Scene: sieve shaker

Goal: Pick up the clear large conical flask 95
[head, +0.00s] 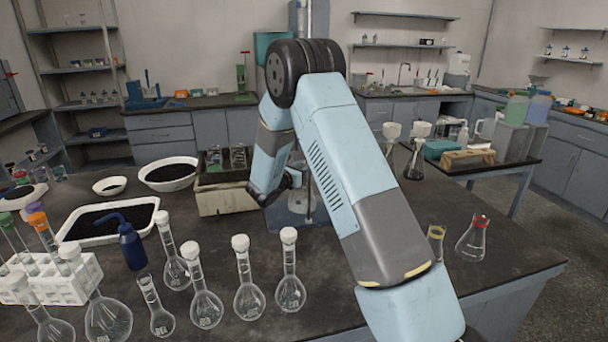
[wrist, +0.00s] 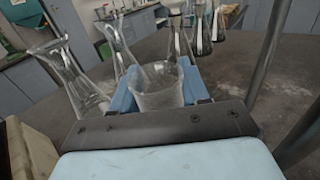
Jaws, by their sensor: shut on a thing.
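My gripper (wrist: 160,92) has its blue fingers shut on a clear glass vessel (wrist: 158,98), which fits the clear large conical flask. Its round open rim faces up between the fingers; its lower part is hidden by my gripper. A label with the number 95 cannot be read. In the head view my wrist is bent down over the table beside the box, and my own arm hides most of the gripper and what it holds.
Another clear flask (wrist: 72,82) stands at the left in the wrist view. A red-banded conical flask (head: 474,242) and a small glass (head: 436,240) stand at the table's right. Several stoppered flasks (head: 249,298) line the front. A beige box (head: 220,198) is left of my wrist.

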